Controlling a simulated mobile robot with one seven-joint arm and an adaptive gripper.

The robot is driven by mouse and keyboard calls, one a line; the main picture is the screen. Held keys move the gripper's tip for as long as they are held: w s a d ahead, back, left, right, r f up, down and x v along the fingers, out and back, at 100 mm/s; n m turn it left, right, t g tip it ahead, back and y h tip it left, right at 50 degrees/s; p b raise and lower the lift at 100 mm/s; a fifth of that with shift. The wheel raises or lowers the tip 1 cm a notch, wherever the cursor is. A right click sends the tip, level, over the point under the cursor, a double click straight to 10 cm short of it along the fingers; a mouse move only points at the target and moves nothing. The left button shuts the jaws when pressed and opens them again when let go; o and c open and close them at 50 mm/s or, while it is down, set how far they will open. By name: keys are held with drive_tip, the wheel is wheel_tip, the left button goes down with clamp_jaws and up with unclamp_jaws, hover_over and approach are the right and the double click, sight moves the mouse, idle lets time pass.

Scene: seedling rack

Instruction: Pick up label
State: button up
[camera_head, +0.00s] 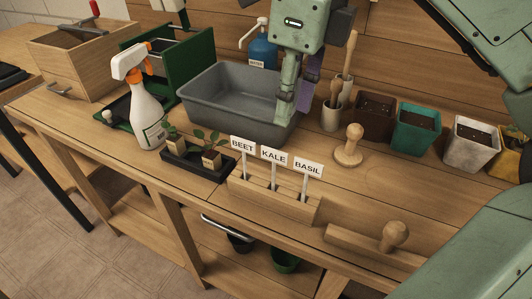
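Three white labels stand upright in a wooden block (273,203) near the front of the bench. They read BEET (242,145), KALE (273,156) and BASIL (308,167), from left to right. My gripper (283,118) hangs pointing down at the right end of the grey basin, above and behind the labels. It is apart from them. Its fingers are seen from the side and overlap, so the gap between them is unclear. I see nothing clearly held in it.
A grey basin (215,96) stands behind the labels. A black tray with seedlings (186,177) and a spray bottle (147,107) are to the left. A wooden tamper (349,148) stands to the right, with several pots behind. Another tamper (385,244) lies front right.

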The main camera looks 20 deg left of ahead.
sight(275, 150)
drive_tip(key=shift+s+a+f+p, duration=0.15)
drive_tip(key=shift+a+f+p, duration=0.15)
drive_tip(key=shift+f, duration=1.3)
drive_tip(key=shift+s+a+f+p, duration=0.15)
drive_tip(key=shift+a+f, duration=0.1)
drive_tip(key=shift+f, duration=1.3)
drive_tip(key=shift+s+a+f+p, duration=0.15)
drive_tip(key=shift+a+f+p, duration=0.15)
drive_tip(key=shift+f, duration=1.3)
drive_tip(key=shift+c, duration=0.5)
clamp_jaws()
